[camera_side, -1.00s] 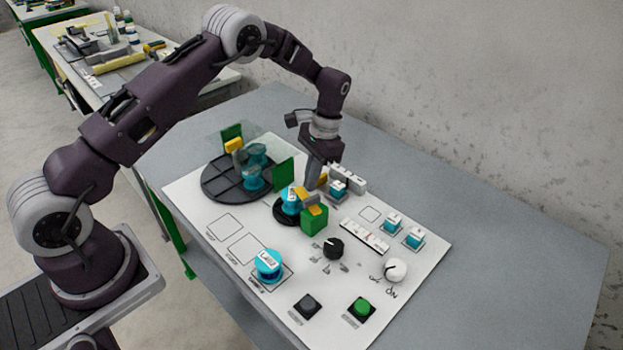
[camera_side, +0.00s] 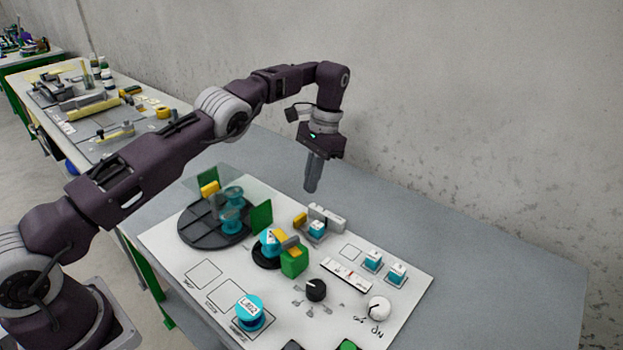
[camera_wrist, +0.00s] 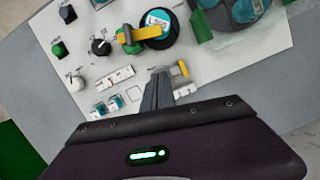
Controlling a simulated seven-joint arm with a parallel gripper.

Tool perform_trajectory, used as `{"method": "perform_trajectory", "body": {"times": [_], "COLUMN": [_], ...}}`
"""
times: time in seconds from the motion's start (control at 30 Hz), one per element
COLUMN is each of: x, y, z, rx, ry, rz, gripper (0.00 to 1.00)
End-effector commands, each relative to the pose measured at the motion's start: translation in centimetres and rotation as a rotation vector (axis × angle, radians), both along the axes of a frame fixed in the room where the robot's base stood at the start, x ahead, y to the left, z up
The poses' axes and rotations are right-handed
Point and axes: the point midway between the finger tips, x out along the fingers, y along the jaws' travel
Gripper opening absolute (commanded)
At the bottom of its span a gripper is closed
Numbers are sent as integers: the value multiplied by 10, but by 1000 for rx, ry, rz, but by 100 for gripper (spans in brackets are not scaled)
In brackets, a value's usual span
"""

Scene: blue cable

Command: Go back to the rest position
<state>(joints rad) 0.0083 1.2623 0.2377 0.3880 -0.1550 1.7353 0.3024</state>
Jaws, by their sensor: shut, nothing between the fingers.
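My gripper (camera_side: 311,188) is shut and empty. It hangs in the air above the back part of the white panel (camera_side: 168,235), pointing down, apart from everything below it. In the wrist view my closed fingers (camera_wrist: 156,90) show over the panel's edge. No blue cable can be made out in either view.
Below stand a dark turntable (camera_side: 200,234) with cyan spools, a green block (camera_side: 293,262) with a yellow arm, a labelled cyan spool (camera_side: 249,313), a black knob (camera_side: 316,290), a white knob (camera_side: 378,308) and small cyan blocks (camera_side: 397,273). The grey table (camera_side: 480,260) to the right is clear.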

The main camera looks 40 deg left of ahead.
Motion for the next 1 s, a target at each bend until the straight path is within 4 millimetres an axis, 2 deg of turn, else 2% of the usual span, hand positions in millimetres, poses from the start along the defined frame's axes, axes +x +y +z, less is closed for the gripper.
{"method": "perform_trajectory", "body": {"times": [0.43, 0.47, 0.53, 0.57, 0.63, 0.7, 0.77, 0.8, 0.87, 0.9, 0.97, 1.0], "x": [1, 1, 0, -2, -15, -39, -67, -88, -124, -150, -191, -220], "y": [0, 0, 2, 3, 5, 4, 1, -1, -6, -9, -14, -18], "z": [9, 15, 45, 63, 113, 160, 193, 212, 234, 244, 253, 254], "rx": [0, -1, -8, -12, -25, -43, -55, -64, -76, -82, -91, -93], "ry": [-5, -13, -52, -75, -143, -214, -272, -311, -368, -408, -464, -503], "rz": [2, 8, 35, 54, 99, 138, 165, 179, 194, 202, 209, 211], "gripper": [0, 0, 0, 0, 0, 0, 0, 0, 0, 0, 0, 0]}}
